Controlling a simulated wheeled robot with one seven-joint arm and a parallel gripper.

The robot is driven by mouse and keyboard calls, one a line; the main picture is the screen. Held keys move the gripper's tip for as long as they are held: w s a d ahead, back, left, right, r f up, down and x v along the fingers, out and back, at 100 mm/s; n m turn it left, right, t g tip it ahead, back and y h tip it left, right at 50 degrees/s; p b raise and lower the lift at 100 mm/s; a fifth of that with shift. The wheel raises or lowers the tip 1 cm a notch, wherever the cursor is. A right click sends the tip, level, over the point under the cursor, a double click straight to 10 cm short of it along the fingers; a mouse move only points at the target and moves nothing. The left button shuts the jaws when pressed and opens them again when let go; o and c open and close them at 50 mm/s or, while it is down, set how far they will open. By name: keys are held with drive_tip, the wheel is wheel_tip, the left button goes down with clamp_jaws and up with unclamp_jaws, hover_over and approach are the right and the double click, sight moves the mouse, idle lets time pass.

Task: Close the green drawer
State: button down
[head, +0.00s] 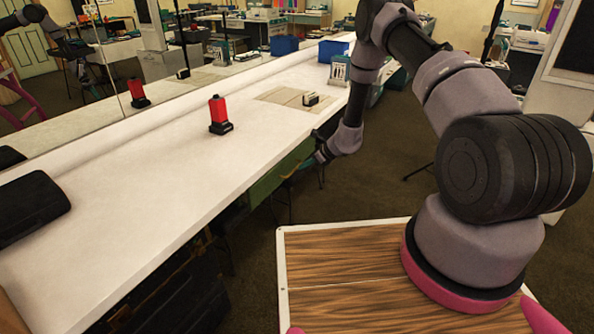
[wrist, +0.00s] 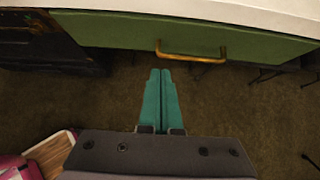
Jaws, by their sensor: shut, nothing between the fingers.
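The green drawer (head: 270,181) sits under the front edge of the white counter; its front also fills the top of the wrist view (wrist: 110,30). How far it stands out from the counter is hard to tell. It has a yellow bar handle (wrist: 190,55). My gripper (wrist: 161,72), with teal fingers, is shut and empty. Its tips point at the drawer front, just below and slightly left of the handle in the wrist view, and look apart from it. In the head view my gripper is small and partly hidden by my wrist beside the drawer.
Dark units stand beneath.

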drive_tip(key=d+r, duration=0.1)
drive_tip(key=r, duration=0.1)
drive_tip(key=t+y, duration=0.5)
drive_tip(key=y, duration=0.3)
approach(253, 194)
drive_tip(key=shift+h, duration=0.3)
drive_tip(key=x, duration=0.7)
drive_tip(key=shift+s+a+f, duration=0.1)
drive_tip(key=shift+s, duration=0.1)
drive_tip(key=x, duration=0.4)
drive_tip(key=shift+a, duration=0.1)
drive_tip(key=shift+w+a+r, duration=0.2)
drive_tip(key=shift+w, duration=0.05)
